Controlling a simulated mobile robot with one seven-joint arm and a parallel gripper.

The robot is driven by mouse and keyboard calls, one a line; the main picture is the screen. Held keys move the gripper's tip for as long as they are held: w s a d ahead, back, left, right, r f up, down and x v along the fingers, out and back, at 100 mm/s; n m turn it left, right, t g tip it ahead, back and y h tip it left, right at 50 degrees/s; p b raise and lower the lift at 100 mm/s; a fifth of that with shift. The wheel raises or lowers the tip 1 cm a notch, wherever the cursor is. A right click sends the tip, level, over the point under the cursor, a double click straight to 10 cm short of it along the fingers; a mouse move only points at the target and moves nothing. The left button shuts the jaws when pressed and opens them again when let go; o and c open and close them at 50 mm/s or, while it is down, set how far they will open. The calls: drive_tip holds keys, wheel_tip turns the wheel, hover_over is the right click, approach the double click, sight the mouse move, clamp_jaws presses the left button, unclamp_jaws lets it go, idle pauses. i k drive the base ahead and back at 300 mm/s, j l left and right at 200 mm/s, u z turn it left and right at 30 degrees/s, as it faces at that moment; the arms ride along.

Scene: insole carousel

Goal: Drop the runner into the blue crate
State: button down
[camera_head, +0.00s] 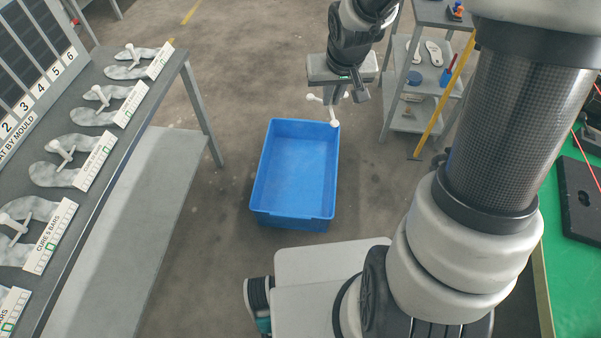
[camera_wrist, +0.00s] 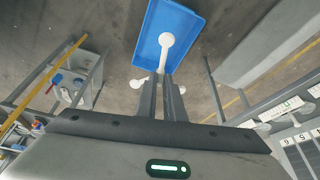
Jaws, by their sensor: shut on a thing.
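The blue crate (camera_head: 296,175) stands empty on the floor in the middle of the head view. It also shows at the top of the wrist view (camera_wrist: 187,22). My gripper (camera_head: 334,98) is above the far right end of the crate, pointing down. It is shut on the runner (camera_head: 334,123), a white branched piece with round knobs. In the wrist view the runner (camera_wrist: 166,40) sticks out between the fingers (camera_wrist: 163,82), its end knob in front of the crate. The part between the fingers is hidden.
A grey bench (camera_head: 160,85) on the left holds several insole pairs with white runners and cure cards. A grey shelf cart (camera_head: 415,100) with a yellow pole (camera_head: 445,95) stands right of my gripper. Bare floor surrounds the crate.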

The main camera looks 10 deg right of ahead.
sight(302, 179)
drive_tip(key=i+j+z, duration=0.3)
drive_tip(key=i+j, duration=0.2)
drive_tip(key=j, duration=0.2)
drive_tip(key=i+j+z, duration=0.2)
drive_tip(key=j, duration=0.2)
